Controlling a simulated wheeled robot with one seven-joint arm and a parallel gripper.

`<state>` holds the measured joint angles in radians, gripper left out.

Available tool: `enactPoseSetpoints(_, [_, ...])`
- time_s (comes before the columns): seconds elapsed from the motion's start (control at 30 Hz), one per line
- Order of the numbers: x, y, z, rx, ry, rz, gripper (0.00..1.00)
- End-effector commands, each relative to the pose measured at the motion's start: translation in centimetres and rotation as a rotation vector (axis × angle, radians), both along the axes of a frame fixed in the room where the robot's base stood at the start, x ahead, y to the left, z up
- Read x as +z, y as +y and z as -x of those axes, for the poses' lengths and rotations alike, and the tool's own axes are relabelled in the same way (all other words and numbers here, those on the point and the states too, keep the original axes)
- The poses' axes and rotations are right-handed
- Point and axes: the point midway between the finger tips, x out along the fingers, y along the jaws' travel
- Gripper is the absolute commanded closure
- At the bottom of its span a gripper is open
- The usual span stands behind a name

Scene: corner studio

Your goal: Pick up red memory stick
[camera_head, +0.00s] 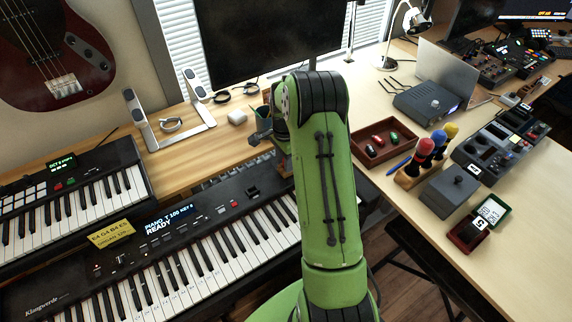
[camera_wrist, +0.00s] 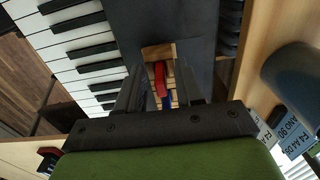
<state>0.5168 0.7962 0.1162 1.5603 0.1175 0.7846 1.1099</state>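A small red stick (camera_wrist: 160,79), which looks like the red memory stick, stands in a small light wooden holder (camera_wrist: 157,52) in the wrist view. A blue stick (camera_wrist: 167,101) is close beside it. My gripper (camera_wrist: 162,88) is open, with one dark finger on each side of the sticks. I cannot tell whether a finger touches them. In the head view my green arm hides the holder and most of the gripper. A brown tray (camera_head: 358,153) on the right desk there holds small red (camera_head: 376,139) and green (camera_head: 394,136) items, too small to identify.
A large keyboard (camera_head: 190,255) lies beneath my arm. A blue-grey cup (camera_wrist: 292,72) stands close at the right in the wrist view.

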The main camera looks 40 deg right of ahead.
Motion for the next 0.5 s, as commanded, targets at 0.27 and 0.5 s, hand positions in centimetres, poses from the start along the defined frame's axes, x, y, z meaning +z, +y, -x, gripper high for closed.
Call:
enactPoseSetpoints(0.27, [0.05,0.01,0.0,0.0,0.0,0.0,1.0])
enactPoseSetpoints(0.5, [0.06,0.01,-0.01,0.0,0.0,0.0,1.0])
